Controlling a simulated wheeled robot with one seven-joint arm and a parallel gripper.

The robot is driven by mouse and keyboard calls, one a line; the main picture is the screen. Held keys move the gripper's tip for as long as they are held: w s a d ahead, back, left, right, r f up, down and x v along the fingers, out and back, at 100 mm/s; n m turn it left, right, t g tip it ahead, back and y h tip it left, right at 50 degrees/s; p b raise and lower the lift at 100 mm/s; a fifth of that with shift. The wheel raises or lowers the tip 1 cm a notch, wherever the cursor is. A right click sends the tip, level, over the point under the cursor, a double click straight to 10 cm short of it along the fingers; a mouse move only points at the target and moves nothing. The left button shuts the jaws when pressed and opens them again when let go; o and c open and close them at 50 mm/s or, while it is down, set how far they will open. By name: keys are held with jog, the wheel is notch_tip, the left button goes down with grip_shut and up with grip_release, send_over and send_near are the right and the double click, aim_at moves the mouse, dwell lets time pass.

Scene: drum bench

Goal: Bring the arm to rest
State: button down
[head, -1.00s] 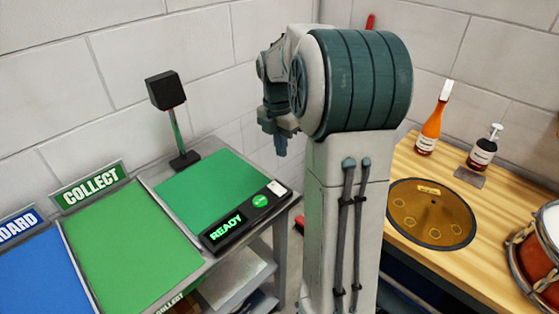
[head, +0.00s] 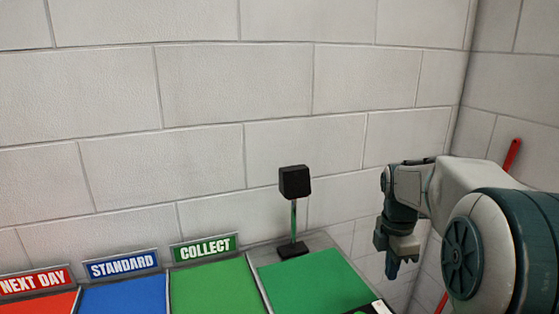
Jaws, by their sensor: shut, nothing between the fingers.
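My gripper (head: 402,268) shows at the right of the head view, at the end of my folded arm. It points down and is shut, with nothing in it. It hangs to the right of the green pad and is apart from the bench things. My arm's large teal and white joint fills the lower right corner.
A bench along the wall carries red (head: 38,303), blue (head: 122,297) and green (head: 215,288) mats with signs NEXT DAY, STANDARD and COLLECT. Right of them is a green pad (head: 310,286) with a black box on a post (head: 295,183). A red rod (head: 511,154) leans in the corner.

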jog(key=s+a+m+t, duration=0.1)
jog(key=s+a+m, duration=0.4)
jog(key=s+m, duration=0.3)
jog(key=s+a+f+m+t, duration=0.1)
jog(key=s+a+m+t, duration=0.1)
jog(key=s+a+m, duration=0.4)
jog(key=s+m, duration=0.3)
jog(key=m, duration=0.1)
jog(key=shift+s+a+f+t+y, duration=0.15)
jog(key=shift+a+f+t+y, duration=0.15)
